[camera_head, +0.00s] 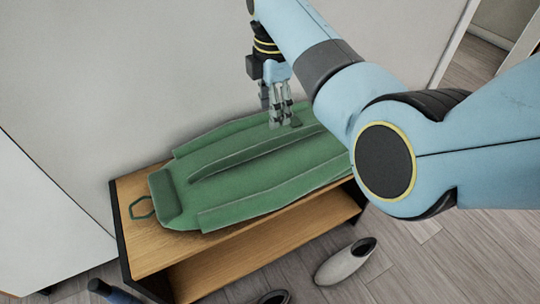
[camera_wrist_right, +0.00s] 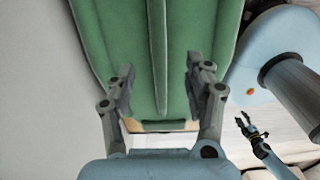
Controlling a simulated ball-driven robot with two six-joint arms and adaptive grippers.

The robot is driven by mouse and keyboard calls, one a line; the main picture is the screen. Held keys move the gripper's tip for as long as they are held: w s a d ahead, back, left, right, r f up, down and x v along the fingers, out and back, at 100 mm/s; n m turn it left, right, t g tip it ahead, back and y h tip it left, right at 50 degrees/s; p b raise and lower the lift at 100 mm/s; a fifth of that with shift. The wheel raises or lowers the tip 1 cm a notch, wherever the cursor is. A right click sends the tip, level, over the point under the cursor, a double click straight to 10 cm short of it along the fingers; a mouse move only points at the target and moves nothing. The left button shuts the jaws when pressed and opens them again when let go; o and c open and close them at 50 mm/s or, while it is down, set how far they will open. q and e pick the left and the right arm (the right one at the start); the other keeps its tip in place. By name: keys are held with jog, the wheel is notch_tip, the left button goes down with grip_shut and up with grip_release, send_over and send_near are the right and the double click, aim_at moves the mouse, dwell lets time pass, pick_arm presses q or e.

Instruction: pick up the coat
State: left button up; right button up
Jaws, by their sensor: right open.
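The green coat (camera_head: 235,185) lies flat and folded along the top of a wooden bench, with raised lengthwise ridges. It also fills the upper middle of the right wrist view (camera_wrist_right: 125,30). My right gripper (camera_head: 281,122) points down over the coat's far part, near the wall. In the right wrist view its two fingers (camera_wrist_right: 160,88) are apart, with green cloth and a ridge showing between them. Whether the fingertips touch the cloth is unclear. My left gripper (camera_wrist_right: 250,128) shows small at the right of the right wrist view; its jaw state is unclear.
The wooden bench (camera_head: 145,255) stands against a pale wall (camera_head: 120,80) and has an open lower shelf. A dark green hexagonal loop (camera_head: 133,208) lies at its left end. A grey shoe (camera_head: 345,262) stands on the plank floor (camera_head: 420,265) in front. My right arm hides the coat's right end.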

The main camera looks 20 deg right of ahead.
jog(key=b, duration=0.2)
send_over(270, 142)
notch_tip(270, 142, down, 5)
jog(key=shift+s+d+f, duration=0.1)
jog(key=shift+f, duration=0.1)
jog(key=shift+f+b, duration=0.2)
jog(key=shift+b, duration=0.1)
notch_tip(270, 142, down, 5)
jog(key=b, duration=0.3)
jog(key=shift+r, duration=0.15)
pick_arm(q)
jog(key=w+d+r, duration=0.1)
jog(key=w+r, duration=0.1)
jog(key=w, duration=0.8)
jog(key=shift+d+r, duration=0.1)
jog(key=shift+r, duration=0.15)
pick_arm(e)
jog(key=shift+c, duration=0.2)
jog(key=shift+f, duration=0.25)
grip_shut()
